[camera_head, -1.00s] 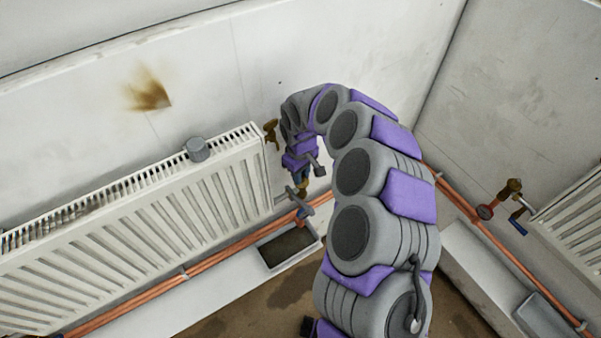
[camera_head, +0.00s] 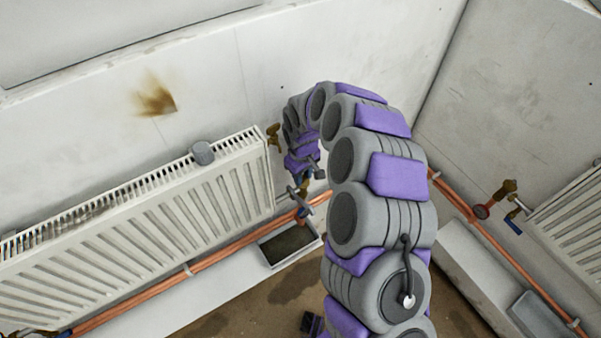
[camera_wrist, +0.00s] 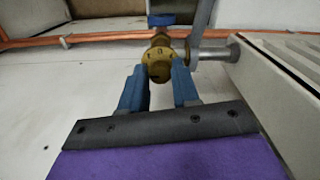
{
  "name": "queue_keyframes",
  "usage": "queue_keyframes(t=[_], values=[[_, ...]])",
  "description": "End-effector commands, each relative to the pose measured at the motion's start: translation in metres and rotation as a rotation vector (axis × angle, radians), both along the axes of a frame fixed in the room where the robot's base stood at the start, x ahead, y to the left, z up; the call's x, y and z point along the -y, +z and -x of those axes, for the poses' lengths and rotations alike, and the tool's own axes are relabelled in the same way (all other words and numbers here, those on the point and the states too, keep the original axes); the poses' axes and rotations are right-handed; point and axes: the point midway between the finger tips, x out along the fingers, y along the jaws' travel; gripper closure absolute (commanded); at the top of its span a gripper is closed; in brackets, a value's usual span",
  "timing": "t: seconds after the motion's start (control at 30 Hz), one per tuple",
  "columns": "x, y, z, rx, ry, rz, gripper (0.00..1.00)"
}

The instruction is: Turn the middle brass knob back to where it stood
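A brass knob (camera_wrist: 158,60) with dark marks on its face sits on a valve in the wrist view, at the end of a grey pipe stub (camera_wrist: 215,54). My gripper (camera_wrist: 160,74) has its two blue fingers on either side of this knob. The knob fills the gap at the fingertips, and the fingers look closed on it. In the head view my gripper (camera_head: 306,176) points down at the brass valve (camera_head: 303,190) by the lower right corner of the near radiator. My arm and gripper partly hide that valve.
The white radiator (camera_head: 130,220) stands left of my gripper, with a grey cap (camera_head: 202,152) on top and a brass fitting (camera_head: 273,134) at its upper corner. Copper pipes (camera_head: 225,254) run low along the wall. A tray (camera_head: 262,247) lies below. Another brass valve (camera_head: 506,189) is at right.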

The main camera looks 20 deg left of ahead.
Motion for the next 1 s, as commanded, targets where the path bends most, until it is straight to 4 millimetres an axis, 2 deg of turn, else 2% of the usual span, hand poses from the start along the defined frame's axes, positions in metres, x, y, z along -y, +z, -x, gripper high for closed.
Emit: queue_keyframes(t=[0.03, 0.2, 0.43, 0.53, 0.67, 1.0], values=[[0.000, 0.000, 0.000, 0.001, 0.000, -0.001, 0.64], [-0.002, 0.000, 0.000, 0.001, 0.000, 0.000, 0.50], [-0.004, 0.001, -0.001, 0.002, 0.001, 0.000, 0.50], [-0.004, 0.007, -0.001, 0.004, 0.001, 0.000, 0.50], [-0.004, 0.027, -0.002, 0.007, 0.000, -0.002, 0.50], [-0.003, 0.103, -0.001, 0.004, -0.001, -0.003, 0.50]])
